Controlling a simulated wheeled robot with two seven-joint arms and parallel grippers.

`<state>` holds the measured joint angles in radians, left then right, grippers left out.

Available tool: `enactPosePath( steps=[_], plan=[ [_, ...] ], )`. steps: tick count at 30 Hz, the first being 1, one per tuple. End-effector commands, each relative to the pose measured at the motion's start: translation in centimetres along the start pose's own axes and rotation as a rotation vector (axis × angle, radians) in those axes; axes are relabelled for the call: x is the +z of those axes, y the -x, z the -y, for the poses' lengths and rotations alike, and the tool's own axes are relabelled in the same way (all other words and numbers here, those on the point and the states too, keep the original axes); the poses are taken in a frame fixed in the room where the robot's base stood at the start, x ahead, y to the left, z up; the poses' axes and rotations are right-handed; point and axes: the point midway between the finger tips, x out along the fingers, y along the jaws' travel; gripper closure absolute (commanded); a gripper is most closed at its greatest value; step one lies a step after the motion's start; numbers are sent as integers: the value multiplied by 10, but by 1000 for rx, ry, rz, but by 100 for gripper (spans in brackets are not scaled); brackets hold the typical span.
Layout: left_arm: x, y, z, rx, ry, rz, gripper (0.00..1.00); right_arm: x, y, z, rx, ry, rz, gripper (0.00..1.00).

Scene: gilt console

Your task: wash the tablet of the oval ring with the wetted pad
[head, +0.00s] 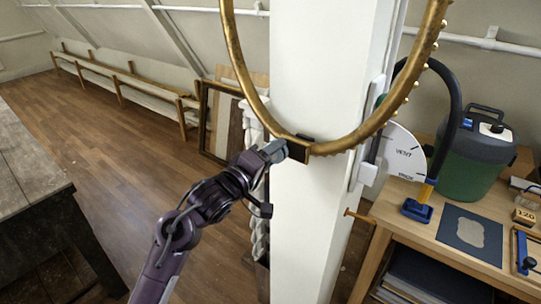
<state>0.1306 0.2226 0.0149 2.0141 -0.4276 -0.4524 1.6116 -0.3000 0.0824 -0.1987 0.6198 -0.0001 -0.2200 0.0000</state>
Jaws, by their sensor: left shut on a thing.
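The gilt oval ring (347,138) hangs in front of a white post, and only its lower part shows. It has small gold beads along its right outer edge. A small dark block (299,151) with a gold-brown edge sits at the ring's bottom; I cannot tell whether it is the tablet, the pad or both. My left gripper (283,150) reaches up from the lower left and is shut at this block. The pad cannot be made out clearly between the jaws. My right gripper is not in view.
The white post (308,220) stands right behind the ring. A wooden bench (470,215) at right bears a green vacuum (478,150) with a black hose and a dark sheet (470,235). A grey table (30,160) is at left. Open floor lies between.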

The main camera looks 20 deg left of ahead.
Motion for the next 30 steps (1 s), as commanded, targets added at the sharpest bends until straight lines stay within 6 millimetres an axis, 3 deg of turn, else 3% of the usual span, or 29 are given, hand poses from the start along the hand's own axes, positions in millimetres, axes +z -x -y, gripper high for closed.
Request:
enactPosePath(
  steps=[20, 30],
  plan=[
    [1, -12, -1, 1, 0, 0, 71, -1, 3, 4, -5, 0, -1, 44],
    [22, -10, -9, 1, 1, 1, 71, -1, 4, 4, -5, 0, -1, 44]
  ],
)
